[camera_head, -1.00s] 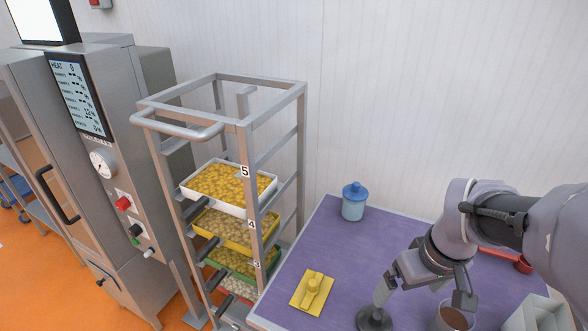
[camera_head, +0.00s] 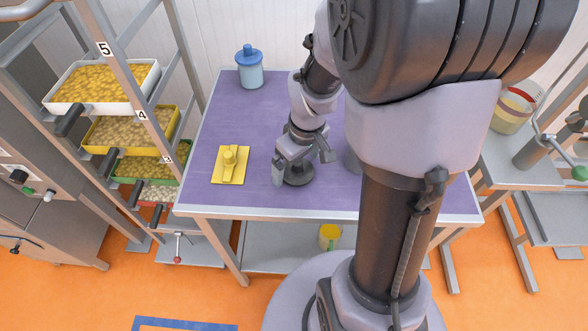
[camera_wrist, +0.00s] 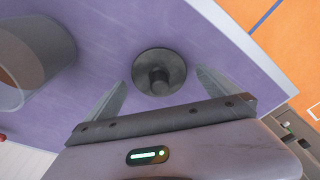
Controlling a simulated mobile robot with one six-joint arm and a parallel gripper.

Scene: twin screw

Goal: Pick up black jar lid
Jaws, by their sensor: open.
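The black jar lid (camera_wrist: 159,72) is a dark round disc with a knob in its middle. It lies on the purple table top (camera_wrist: 110,28). In the head view the lid (camera_head: 299,176) is partly hidden by my gripper (camera_head: 299,160). In the wrist view the two fingers of my gripper (camera_wrist: 160,92) are spread, one to each side of the lid's knob, with nothing held. The gap in height between fingers and lid is hard to tell.
A jar with brown contents (camera_wrist: 30,62) stands left of the lid in the wrist view. A yellow block with a handle (camera_head: 230,165) lies to the left in the head view. A blue jar (camera_head: 249,70) stands at the back. A tray rack (camera_head: 130,100) stands left of the table.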

